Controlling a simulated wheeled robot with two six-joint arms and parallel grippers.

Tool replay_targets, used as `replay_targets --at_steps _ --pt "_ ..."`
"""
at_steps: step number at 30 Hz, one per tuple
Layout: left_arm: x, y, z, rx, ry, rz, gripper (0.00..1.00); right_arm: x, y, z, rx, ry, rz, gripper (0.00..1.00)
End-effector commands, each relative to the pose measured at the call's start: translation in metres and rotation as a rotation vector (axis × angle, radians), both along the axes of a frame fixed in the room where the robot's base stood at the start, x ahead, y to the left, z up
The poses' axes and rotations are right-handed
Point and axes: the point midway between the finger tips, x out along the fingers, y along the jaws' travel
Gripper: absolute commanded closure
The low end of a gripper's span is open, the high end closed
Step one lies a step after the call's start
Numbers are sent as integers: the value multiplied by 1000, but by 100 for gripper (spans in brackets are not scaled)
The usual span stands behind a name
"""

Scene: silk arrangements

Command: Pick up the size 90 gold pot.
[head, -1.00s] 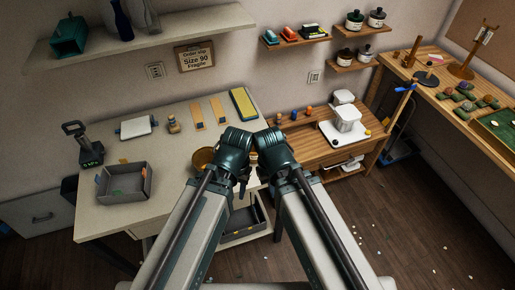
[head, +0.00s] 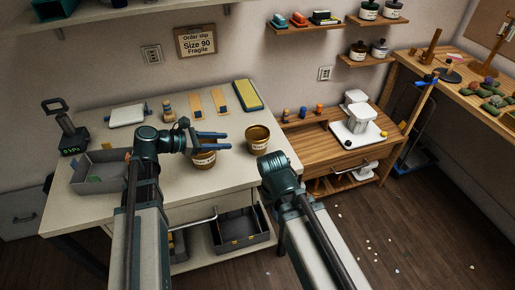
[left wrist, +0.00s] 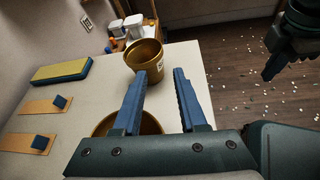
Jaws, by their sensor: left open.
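Two gold pots with pale labels stand on the pale table (head: 120,200). One gold pot (head: 257,138) stands upright near the table's right edge, and shows in the left wrist view (left wrist: 143,55) beyond the fingertips. The other gold pot (head: 204,160) is partly hidden below my left gripper (head: 224,141); its rim and inside show in the left wrist view (left wrist: 150,124) beneath the fingers. The labels are too small to read. My left gripper is open and empty, its blue fingers pointing right toward the first pot.
A sign (head: 197,42) on the wall reads "Order slip Size 90 Fragile". A grey bin (head: 88,178), a scale (head: 70,135) and a yellow-and-blue block (head: 247,95) are on the table. A wooden bench (head: 312,155) stands to the right.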

Motion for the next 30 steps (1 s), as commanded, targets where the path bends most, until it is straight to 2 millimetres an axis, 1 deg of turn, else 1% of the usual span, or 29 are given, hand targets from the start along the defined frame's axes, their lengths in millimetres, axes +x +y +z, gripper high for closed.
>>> replay_targets --at_steps 4,12,15,19,26,30 --pt "4 -8 -5 1 -1 -3 59 0 0 -5 0 0 0 100" --pt "23 -50 -25 3 -1 -6 59 0 0 -25 0 0 0 100" --pt "28 -61 -29 3 -1 -5 59 0 0 -29 0 0 0 100" --pt "32 -69 -32 3 -1 -4 59 0 0 -31 0 0 0 100" --pt "33 -72 -32 4 -1 -3 59 0 0 -31 0 0 0 100" --pt "37 -80 -37 4 -2 -5 59 0 0 -37 0 0 1 100"
